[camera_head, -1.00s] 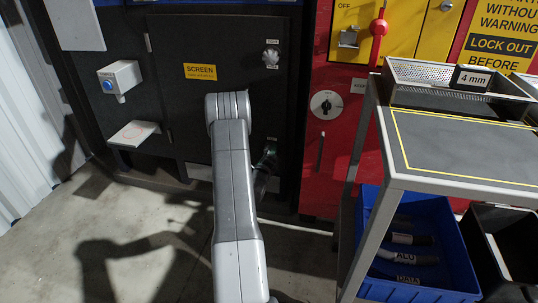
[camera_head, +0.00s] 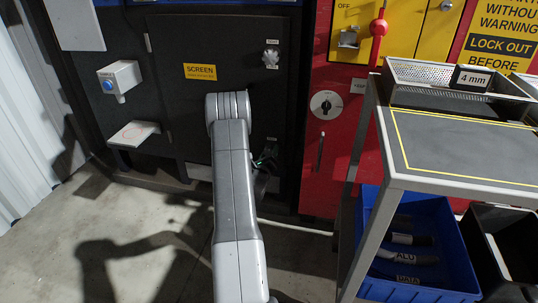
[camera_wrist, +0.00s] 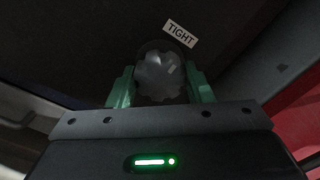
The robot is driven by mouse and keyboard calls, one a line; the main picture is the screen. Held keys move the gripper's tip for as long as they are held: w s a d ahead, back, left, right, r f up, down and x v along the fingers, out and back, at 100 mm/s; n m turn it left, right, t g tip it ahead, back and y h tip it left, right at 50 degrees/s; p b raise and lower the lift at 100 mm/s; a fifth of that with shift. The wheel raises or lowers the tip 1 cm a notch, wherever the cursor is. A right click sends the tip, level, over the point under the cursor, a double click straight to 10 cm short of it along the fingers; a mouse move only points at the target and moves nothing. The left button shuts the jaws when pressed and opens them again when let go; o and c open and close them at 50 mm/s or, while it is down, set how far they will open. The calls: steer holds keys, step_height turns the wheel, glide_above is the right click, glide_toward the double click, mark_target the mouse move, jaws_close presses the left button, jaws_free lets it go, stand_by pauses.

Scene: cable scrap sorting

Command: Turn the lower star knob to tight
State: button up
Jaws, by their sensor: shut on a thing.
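The lower star knob (camera_wrist: 160,78) is a grey, lobed knob on the dark door, seen close up in the wrist view. My gripper (camera_wrist: 161,86) has its green fingers on both sides of the knob and is shut on it. A white "TIGHT" label (camera_wrist: 180,34) sits just above the knob and looks tilted there. In the head view my gripper (camera_head: 265,162) is at the lower right of the dark screen door (camera_head: 215,110), partly hidden by my arm. The knob itself cannot be made out in that view.
An upper star knob (camera_head: 271,58) is near the door's top right. A red panel with a rotary switch (camera_head: 326,104) stands right of the door. A grey cart (camera_head: 460,150) with a blue bin (camera_head: 440,283) below is further right. A small shelf (camera_head: 134,134) juts out at left.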

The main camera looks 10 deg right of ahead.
steer(key=o, duration=1)
steer(key=p+v, duration=0.3)
steer(key=v, duration=1)
steer(key=shift+s+a, duration=0.15)
steer(key=shift+s, duration=0.2)
steer(key=b+x, duration=0.3)
steer(key=x, duration=1.1)
